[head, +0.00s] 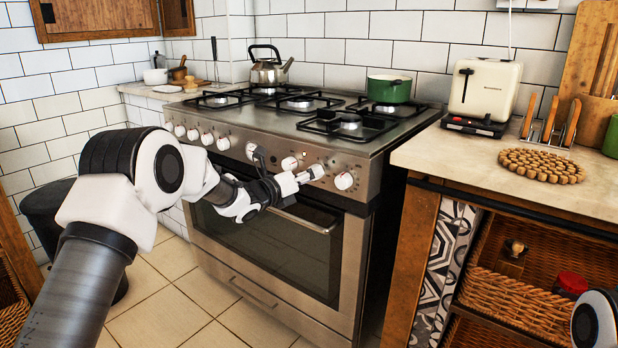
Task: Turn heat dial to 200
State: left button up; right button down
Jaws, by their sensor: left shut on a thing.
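A steel stove (262,205) with a row of white dials on its front panel stands at the middle. My left arm reaches in from the left. My left gripper (300,180) is at the right part of the panel, its fingers shut on a white dial (317,171), which they partly cover. Another white dial (344,181) is just right of it, and one (289,163) is just left. The dial markings are too small to read. My right gripper is out of view; only a part of my right arm shows at the lower right edge.
The oven door handle (300,221) runs below the dials. A green pot (389,88) and a kettle (268,68) stand on the hob. A counter (450,157) with a toaster (484,88) is at the right. Tiled floor (160,290) is clear in front.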

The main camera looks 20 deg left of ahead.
pick_arm(q)
jog(key=shift+f, duration=0.15)
jog(key=o, duration=1.2)
jog(key=shift+c, duration=0.2)
jog(key=v, duration=1.2)
